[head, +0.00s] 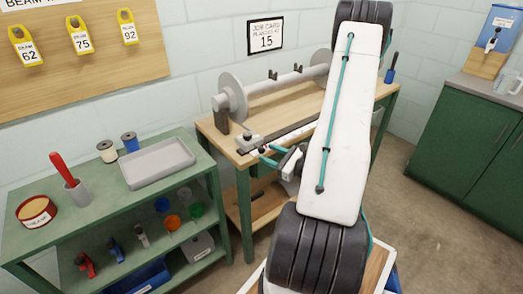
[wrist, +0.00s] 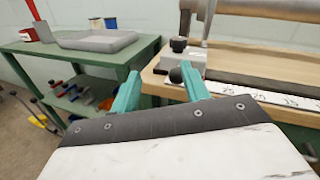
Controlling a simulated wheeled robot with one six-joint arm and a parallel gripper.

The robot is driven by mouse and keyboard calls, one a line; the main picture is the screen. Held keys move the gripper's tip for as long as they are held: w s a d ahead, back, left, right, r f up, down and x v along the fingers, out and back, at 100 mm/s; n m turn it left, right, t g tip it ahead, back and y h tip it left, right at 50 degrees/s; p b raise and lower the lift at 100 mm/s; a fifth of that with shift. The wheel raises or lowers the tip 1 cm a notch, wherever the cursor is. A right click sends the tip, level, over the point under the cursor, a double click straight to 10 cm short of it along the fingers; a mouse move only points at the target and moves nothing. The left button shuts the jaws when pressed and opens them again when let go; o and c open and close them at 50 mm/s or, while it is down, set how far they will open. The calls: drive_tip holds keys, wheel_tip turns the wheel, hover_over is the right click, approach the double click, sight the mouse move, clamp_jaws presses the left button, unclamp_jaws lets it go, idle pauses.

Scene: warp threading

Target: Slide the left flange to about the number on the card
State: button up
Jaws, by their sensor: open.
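The job card (head: 266,36) on the wall reads 15. The beam on the wooden bench has a grey disc flange (head: 232,96) at its left end. Below it, a pale block with a dark knob (head: 247,140) sits at the left of a scale; the block also shows in the wrist view (wrist: 190,60). A round black knob (wrist: 176,75) sticks out from its front. My gripper (head: 262,156) is open and empty, its teal fingers (wrist: 161,71) on either side of the black knob's position, the right finger closer. Contact cannot be told.
The white scale strip (wrist: 270,96) runs right along the bench, showing 25, 20 and 15. A green shelf unit (head: 100,190) with a grey tray (head: 157,163) stands left. My arm covers the bench's right part.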

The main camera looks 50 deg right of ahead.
sight(262, 149)
drive_tip(key=shift+m+h, duration=0.8)
drive_tip(key=shift+h, duration=0.1)
drive_tip(key=w, duration=0.2)
drive_tip(key=w+d+f, duration=0.1)
drive_tip(key=w, duration=0.1)
drive_tip(key=w+d+f, duration=0.1)
drive_tip(key=w, duration=0.1)
drive_tip(key=shift+d+f, duration=0.15)
clamp_jaws()
drive_tip(key=shift+w+d, duration=0.1)
